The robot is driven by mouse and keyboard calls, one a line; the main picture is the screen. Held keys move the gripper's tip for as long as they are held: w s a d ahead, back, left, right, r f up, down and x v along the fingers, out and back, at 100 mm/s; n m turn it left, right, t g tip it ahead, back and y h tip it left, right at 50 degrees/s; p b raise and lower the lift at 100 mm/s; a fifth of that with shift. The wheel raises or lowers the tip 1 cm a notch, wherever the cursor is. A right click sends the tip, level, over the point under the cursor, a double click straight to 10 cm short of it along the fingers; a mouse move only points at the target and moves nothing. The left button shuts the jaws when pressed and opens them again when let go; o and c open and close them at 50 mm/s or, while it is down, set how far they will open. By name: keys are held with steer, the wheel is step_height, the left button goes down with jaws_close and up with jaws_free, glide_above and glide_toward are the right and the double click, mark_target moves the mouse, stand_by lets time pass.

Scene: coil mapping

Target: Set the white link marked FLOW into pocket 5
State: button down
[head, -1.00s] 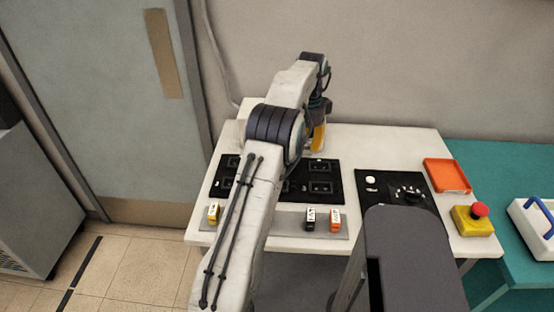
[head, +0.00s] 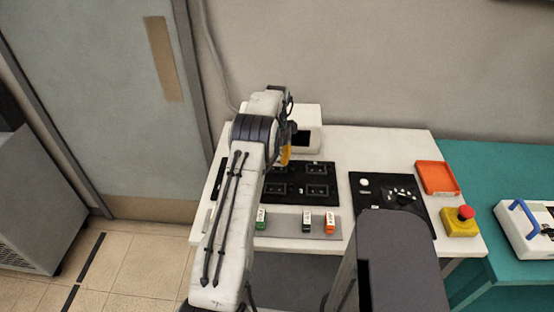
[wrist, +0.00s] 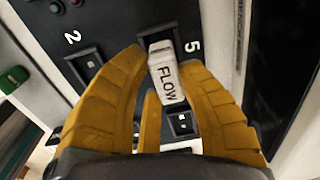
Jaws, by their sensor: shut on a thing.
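The white link marked FLOW (wrist: 165,75) is between the yellow fingers of my gripper (wrist: 165,100), which is shut on it. In the wrist view its far end lies beside the printed 5, over the black pocket board (wrist: 125,15). Pocket 2 (wrist: 85,62) shows to the left, and another pocket (wrist: 181,122) shows behind the link. In the head view my gripper (head: 285,156) is over the back part of the board (head: 318,172); the link is not clear there.
A grey strip along the front edge holds a green link (head: 261,219), a black link (head: 307,222) and an orange link (head: 330,222). A white box (head: 308,118) stands behind the board. Right are a knob panel (head: 365,205), an orange tray (head: 438,165) and a red-topped stop button (head: 461,221).

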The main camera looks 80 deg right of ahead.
steer(key=shift+f, duration=0.8)
steer(key=shift+f, duration=0.25)
steer(key=c, duration=0.9)
jaws_free()
step_height(320, 180, up, 12)
steer(key=shift+a+r, duration=0.15)
steer(key=shift+r, duration=0.05)
